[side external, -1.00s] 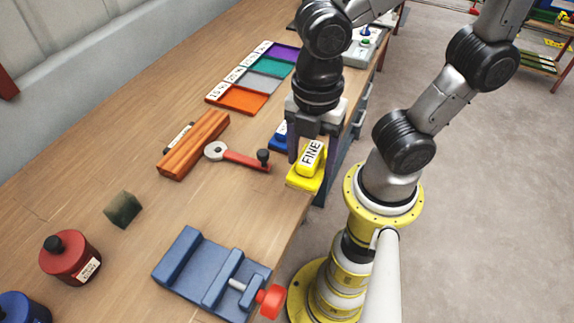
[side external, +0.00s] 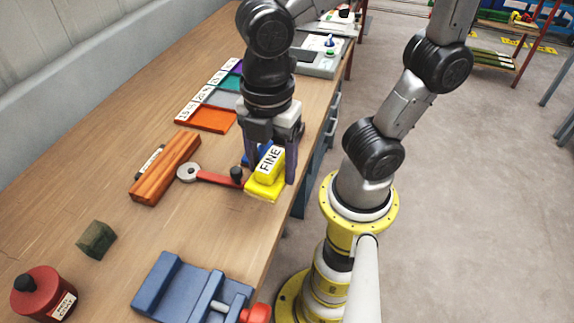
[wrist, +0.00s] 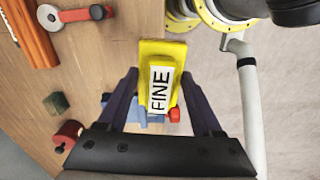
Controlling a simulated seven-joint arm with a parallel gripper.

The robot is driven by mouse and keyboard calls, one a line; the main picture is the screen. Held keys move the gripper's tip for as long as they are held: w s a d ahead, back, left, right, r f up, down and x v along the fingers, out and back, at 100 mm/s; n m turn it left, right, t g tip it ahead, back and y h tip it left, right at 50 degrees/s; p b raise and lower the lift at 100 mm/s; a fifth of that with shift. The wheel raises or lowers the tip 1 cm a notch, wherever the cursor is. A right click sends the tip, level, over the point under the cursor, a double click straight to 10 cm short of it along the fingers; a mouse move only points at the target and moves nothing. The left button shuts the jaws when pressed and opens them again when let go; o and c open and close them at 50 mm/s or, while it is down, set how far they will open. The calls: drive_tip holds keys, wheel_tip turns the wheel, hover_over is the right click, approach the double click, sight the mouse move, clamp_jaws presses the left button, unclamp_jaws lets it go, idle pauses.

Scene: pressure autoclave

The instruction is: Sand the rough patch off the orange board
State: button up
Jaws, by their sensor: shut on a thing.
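The orange-brown board (side external: 166,168) lies on the workbench, left of my gripper; its end also shows in the wrist view (wrist: 30,35). I cannot make out a rough patch on it. My gripper (side external: 271,170) is shut on a yellow sanding block marked FINE (side external: 266,188), near the bench's right edge. The block (wrist: 162,52) sits between my fingers in the wrist view. A blue block (side external: 251,157) is partly hidden behind it.
A red-handled tool (side external: 214,178) lies between board and gripper. Coloured trays (side external: 205,119) lie beyond the board.

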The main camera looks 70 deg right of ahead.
drive_tip(key=w+a+r+m, duration=0.3)
drive_tip(key=w+a, duration=0.1)
drive_tip(key=w, duration=0.6)
drive_tip(key=m, duration=0.5)
hover_over(153, 177)
wheel_tip(153, 177, down, 7)
drive_tip(key=shift+f, duration=3.95)
drive_tip(key=shift+w+d+f, duration=0.1)
drive_tip(key=shift+d, duration=5.55)
drive_tip(key=shift+a, duration=5.6)
drive_tip(key=shift+a+r, duration=0.15)
drive_tip(key=shift+r, duration=0.05)
wheel_tip(153, 177, up, 8)
drive_tip(key=shift+f, duration=0.15)
